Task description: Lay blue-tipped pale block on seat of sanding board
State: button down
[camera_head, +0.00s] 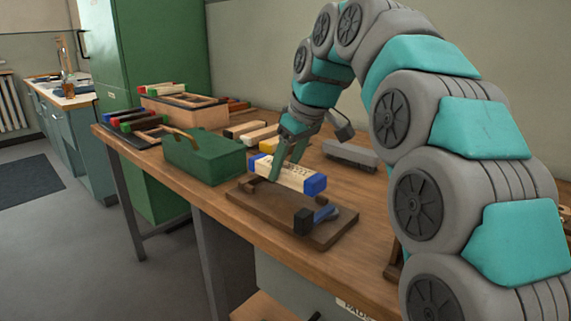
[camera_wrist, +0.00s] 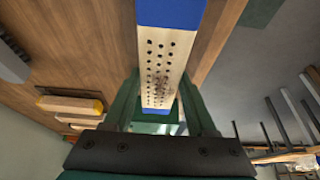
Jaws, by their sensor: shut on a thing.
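The pale block with blue ends (camera_head: 292,174) is held level over the sanding board (camera_head: 270,212), a brown wooden base on the bench. Rows of dark holes show on the block (camera_wrist: 157,62) in the wrist view. My gripper (camera_head: 284,165) is shut on the block's middle, one finger on each side; it also shows in the wrist view (camera_wrist: 160,108). The block hides much of the board's far part and seat, so I cannot tell whether they touch.
A green box (camera_head: 205,158) stands just left of the board. Behind it are a wooden tray (camera_head: 183,102) and several pale blocks with coloured ends, one yellow-ended (camera_head: 268,146). A grey bar (camera_head: 350,153) lies to the right. The bench front edge is close to the board.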

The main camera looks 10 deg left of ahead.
aim_at(286, 183)
jog(key=shift+f+b, duration=1)
jog(key=shift+f, duration=0.8)
jog(key=shift+f, duration=0.35)
grip_release()
dwell(0.5)
jog(key=shift+r, duration=0.1)
jog(key=shift+p+v, duration=1.55)
jog(key=shift+v, duration=2.35)
